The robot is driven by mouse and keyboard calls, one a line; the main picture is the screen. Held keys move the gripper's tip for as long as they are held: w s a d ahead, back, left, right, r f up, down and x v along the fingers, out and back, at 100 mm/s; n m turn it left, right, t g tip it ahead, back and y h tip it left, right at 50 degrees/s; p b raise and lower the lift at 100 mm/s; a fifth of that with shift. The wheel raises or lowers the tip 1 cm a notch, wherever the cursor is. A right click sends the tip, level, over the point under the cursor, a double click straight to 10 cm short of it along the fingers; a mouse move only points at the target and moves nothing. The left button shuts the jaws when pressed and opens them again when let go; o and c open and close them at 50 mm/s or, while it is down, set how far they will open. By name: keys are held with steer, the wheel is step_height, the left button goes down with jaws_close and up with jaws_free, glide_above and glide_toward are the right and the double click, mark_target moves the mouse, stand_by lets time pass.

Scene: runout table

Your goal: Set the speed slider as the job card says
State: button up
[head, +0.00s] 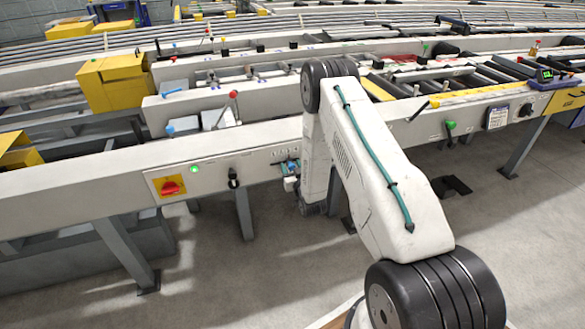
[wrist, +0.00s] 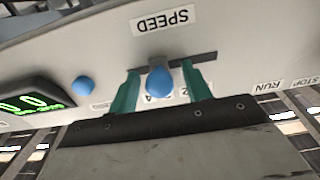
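The speed slider's blue knob (wrist: 159,82) shows in the wrist view, in a dark slot (wrist: 205,56) beside an upside-down SPEED label (wrist: 162,20). The green fingers of my gripper (wrist: 164,80) are open, one on each side of the knob, with a gap visible on both sides. Scale marks near the slot are mostly hidden by the fingers.
A blue button (wrist: 84,85) and a green-digit display (wrist: 30,103) sit left of the slider in the wrist view. RUN and STOP labels (wrist: 285,84) are at right. Along the rail are a red switch (head: 171,187), a black knob (head: 233,179) and a green knob (head: 450,125).

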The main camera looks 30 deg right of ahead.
steer(key=shift+s, duration=0.1)
steer(key=s+a, duration=0.1)
steer(key=s, duration=0.6)
steer(key=shift+s+a, duration=0.25)
steer(key=shift+a, duration=0.05)
steer(key=shift+f, duration=0.1)
